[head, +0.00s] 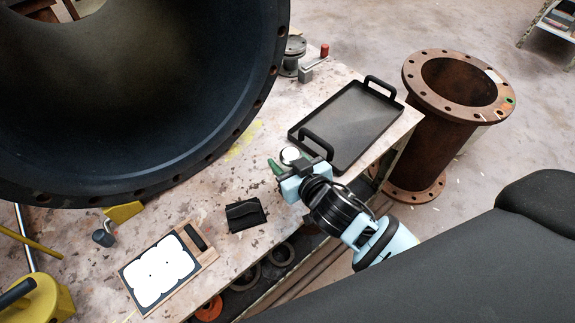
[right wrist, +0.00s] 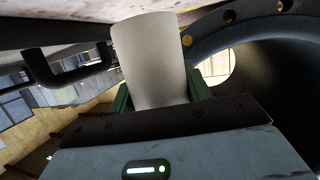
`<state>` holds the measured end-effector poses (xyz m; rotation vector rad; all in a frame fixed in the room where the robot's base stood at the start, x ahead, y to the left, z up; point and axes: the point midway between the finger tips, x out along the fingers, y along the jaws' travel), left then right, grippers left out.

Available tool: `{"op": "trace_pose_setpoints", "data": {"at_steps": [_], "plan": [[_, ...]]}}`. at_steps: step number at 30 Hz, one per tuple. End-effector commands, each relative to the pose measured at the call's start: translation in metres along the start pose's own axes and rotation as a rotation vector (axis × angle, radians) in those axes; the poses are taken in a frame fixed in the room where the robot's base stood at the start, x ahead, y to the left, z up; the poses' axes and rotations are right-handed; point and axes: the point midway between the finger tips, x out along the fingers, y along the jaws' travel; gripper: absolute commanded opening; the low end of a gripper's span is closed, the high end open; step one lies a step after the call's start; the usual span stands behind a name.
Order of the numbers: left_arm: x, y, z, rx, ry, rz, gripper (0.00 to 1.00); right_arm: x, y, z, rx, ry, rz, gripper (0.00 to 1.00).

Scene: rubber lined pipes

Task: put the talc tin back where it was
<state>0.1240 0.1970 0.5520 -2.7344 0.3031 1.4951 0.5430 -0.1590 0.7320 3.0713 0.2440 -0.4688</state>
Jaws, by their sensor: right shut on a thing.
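The talc tin, a plain off-white cylinder (right wrist: 150,62), stands between the green fingers of my right gripper (right wrist: 158,95) in the right wrist view. In the head view its pale round end (head: 290,155) shows at the tip of my right gripper (head: 288,167), beside the near left corner of the black tray. My right gripper is shut on the tin. I cannot tell whether the tin touches the bench. My left gripper is not in view.
The black two-handled tray (head: 347,125) lies on the stained bench (head: 215,185). A huge dark lined pipe (head: 235,120) looms at the left. A black item (head: 246,215) and a wood-framed board (head: 165,270) lie nearer. A rusty flanged pipe (head: 435,140) stands right of the bench.

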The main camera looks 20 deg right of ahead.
Motion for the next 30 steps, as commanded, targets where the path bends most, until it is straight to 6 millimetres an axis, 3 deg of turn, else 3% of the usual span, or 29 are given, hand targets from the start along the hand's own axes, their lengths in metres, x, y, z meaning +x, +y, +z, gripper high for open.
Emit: {"op": "trace_pose_setpoints", "data": {"at_steps": [8, 15, 27, 28, 30], "plan": [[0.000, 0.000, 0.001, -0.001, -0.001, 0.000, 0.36, 0.009, 0.006, -0.002, -0.001, 0.003, 0.001, 0.20], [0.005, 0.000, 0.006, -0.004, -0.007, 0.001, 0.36, 0.017, 0.005, 0.032, 0.000, 0.000, 0.000, 0.20], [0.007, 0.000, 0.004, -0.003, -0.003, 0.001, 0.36, 0.018, 0.005, 0.035, 0.001, 0.000, 0.000, 0.20], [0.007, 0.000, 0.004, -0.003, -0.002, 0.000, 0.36, 0.018, 0.005, 0.036, 0.001, -0.001, 0.000, 0.51], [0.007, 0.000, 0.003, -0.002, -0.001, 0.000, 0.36, 0.018, 0.005, 0.035, 0.000, -0.001, 0.000, 0.60]]}}
